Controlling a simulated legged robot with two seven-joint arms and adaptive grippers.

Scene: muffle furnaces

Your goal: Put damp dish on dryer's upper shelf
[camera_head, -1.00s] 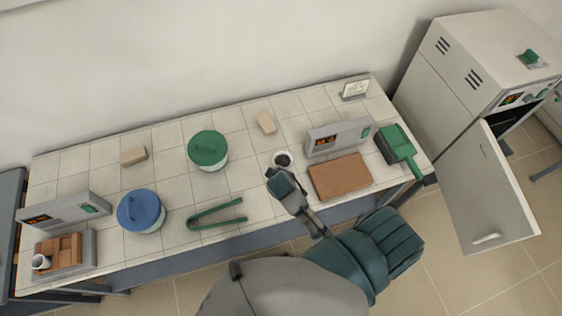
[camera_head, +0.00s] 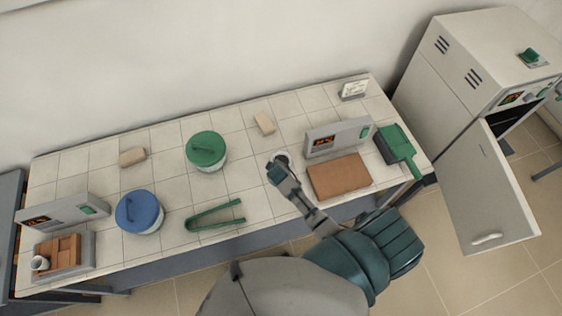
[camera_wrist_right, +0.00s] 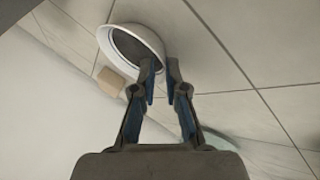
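A small white dish (camera_head: 284,155) with dark grey contents stands on the tiled bench, left of a brown board. It shows larger in the right wrist view (camera_wrist_right: 116,42). My right gripper (camera_head: 273,163) is at the dish, partly covering it. In the right wrist view its fingers (camera_wrist_right: 161,68) are apart at the rim, one over the inside and one outside; I cannot tell whether they touch it. The dryer (camera_head: 455,75), a pale cabinet at the right, has its door (camera_head: 485,195) swung open. Its shelves are mostly hidden. My left gripper is out of view.
The brown board (camera_head: 340,177) and a grey control panel (camera_head: 338,138) are right of the dish, with a green dustpan (camera_head: 398,147) beyond. A green-lidded pot (camera_head: 206,150), blue-lidded pot (camera_head: 139,211) and green tongs (camera_head: 215,215) are to the left. The open door hangs over the floor.

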